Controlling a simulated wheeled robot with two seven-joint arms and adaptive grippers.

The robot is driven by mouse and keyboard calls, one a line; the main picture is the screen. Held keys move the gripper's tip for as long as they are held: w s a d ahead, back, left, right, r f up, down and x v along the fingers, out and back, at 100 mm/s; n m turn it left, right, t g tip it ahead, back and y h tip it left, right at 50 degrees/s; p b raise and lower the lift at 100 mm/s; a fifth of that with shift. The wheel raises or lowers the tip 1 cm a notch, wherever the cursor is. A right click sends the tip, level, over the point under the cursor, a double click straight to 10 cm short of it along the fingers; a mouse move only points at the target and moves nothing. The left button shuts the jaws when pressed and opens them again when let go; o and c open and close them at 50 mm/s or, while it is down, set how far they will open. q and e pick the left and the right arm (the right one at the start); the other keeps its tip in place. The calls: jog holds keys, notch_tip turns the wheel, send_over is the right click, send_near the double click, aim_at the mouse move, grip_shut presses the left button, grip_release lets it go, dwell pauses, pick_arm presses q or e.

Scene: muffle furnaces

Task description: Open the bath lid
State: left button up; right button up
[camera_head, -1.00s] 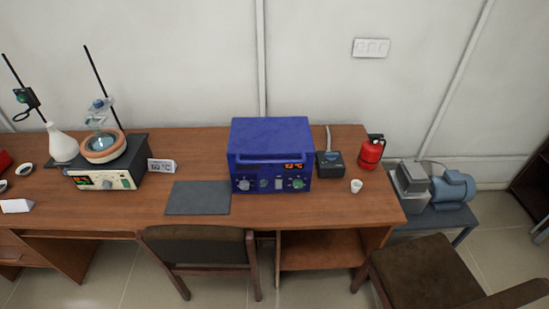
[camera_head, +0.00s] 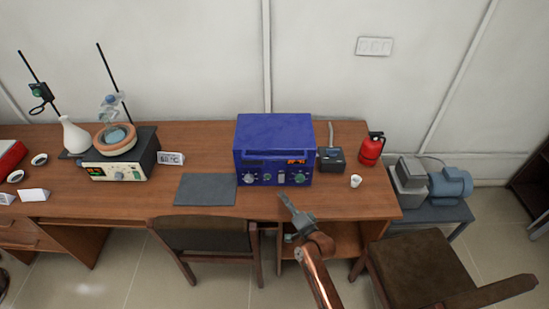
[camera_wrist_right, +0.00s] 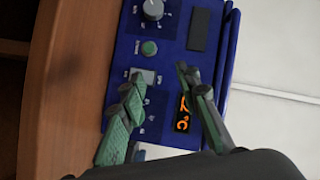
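The blue bath (camera_head: 274,132) stands on the wooden desk right of the middle, its flat lid on top looking shut. A blue handle bar (camera_head: 275,155) runs along its upper front edge. Below it is a control panel with knobs and an orange display (camera_head: 297,161), which shows also in the right wrist view (camera_wrist_right: 183,112). My right gripper (camera_head: 283,198) is in front of the bath, low and near the desk's front edge. In the right wrist view its two green-grey fingers (camera_wrist_right: 159,72) are apart and empty, over the panel. My left gripper is not in view.
A dark grey mat (camera_head: 206,190) lies left of the bath. A black device (camera_head: 331,160), a white cup (camera_head: 355,181) and a red extinguisher (camera_head: 371,149) stand to its right. Chairs (camera_head: 205,235) stand at the desk's front. A heater with glassware (camera_head: 116,160) is further left.

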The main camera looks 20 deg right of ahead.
aim_at(275, 159)
jog(key=w+r+m+t, duration=0.1)
jog(key=w+r, duration=0.3)
jog(key=w+r+m+t, duration=0.1)
jog(key=w+r+m, duration=0.1)
jog(key=w+r, duration=0.2)
jog(key=w+a+r+m+t, duration=0.1)
jog(key=w+r, duration=0.2)
jog(key=w, duration=0.1)
jog(key=shift+r+m+h, duration=0.3)
jog(key=shift+r+h, duration=0.1)
jog(key=shift+w+r, duration=0.1)
jog(key=shift+w, duration=0.5)
jog(key=shift+c, duration=0.5)
grip_shut()
